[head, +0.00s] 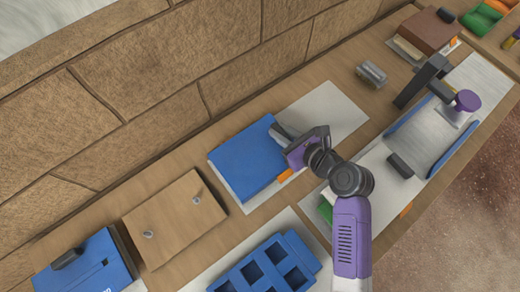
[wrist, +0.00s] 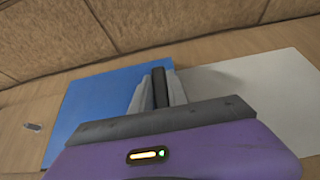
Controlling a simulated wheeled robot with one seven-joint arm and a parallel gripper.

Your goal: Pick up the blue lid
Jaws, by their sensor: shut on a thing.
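The blue lid (head: 245,161) is a flat blue slab over a white sheet on the wooden bench in the head view. In the wrist view the blue lid (wrist: 95,98) lies left of and behind my fingers. My gripper (head: 277,133) reaches the lid's right edge. In the wrist view my gripper (wrist: 158,90) has its grey fingers closed around a dark upright piece at that edge, which looks like the lid's handle. The lid looks flat; I cannot tell whether it touches what is below it.
A wooden board (head: 172,222) with two knobs lies to the left. A blue compartment tray (head: 262,268) is in front. A grey metal piece (head: 371,74) and a press with a purple knob (head: 467,100) stand to the right. A stone wall (head: 150,100) runs behind the bench.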

